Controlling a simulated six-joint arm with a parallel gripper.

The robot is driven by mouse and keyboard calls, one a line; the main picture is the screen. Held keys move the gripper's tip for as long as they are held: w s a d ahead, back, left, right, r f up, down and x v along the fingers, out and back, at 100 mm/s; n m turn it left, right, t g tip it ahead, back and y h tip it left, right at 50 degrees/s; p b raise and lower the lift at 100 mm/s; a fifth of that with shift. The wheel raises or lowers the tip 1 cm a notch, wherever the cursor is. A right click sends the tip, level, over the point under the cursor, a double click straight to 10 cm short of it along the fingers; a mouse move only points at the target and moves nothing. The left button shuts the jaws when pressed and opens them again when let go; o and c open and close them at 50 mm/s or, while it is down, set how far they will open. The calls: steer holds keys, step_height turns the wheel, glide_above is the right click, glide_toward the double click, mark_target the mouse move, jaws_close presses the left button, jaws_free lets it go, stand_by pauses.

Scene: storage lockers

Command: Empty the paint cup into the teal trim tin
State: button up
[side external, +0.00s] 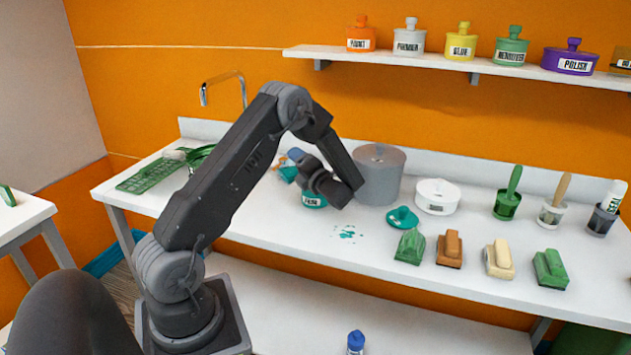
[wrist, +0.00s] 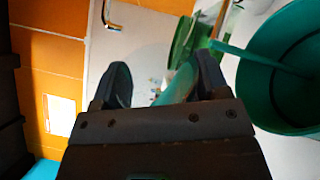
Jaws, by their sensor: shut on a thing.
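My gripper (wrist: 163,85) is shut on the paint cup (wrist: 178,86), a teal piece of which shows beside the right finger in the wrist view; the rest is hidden. The teal trim tin (wrist: 246,82) is open at the right of that view, apart from the fingers. A teal band, which looks like running paint, reaches from near the cup into the tin. In the side view the tin (side external: 313,201) stands on the bench under my gripper (side external: 300,172), its top partly hidden. The teal lid (side external: 402,217) lies to its right.
Teal spots (side external: 345,232) mark the bench in front of the tin. A large grey pot (side external: 379,177) stands close behind my wrist, with a white tin (side external: 437,196) to its right. Brushes in cups and several blocks fill the right side. A green rack (side external: 150,178) lies left.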

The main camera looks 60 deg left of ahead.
steer(key=shift+w+a+r+m, duration=0.1)
steer(key=shift+w+r+m, duration=0.05)
steer(key=shift+w+m, duration=0.4)
steer(key=shift+w+r+m, duration=0.15)
steer(key=shift+w+m, duration=0.15)
steer(key=shift+m, duration=0.45)
stand_by(0.5)
steer(key=shift+w+r+m+t, duration=0.2)
steer(key=shift+r+m+t, duration=0.1)
steer(key=shift+r+m, duration=0.6)
stand_by(0.5)
steer(key=shift+w, duration=0.1)
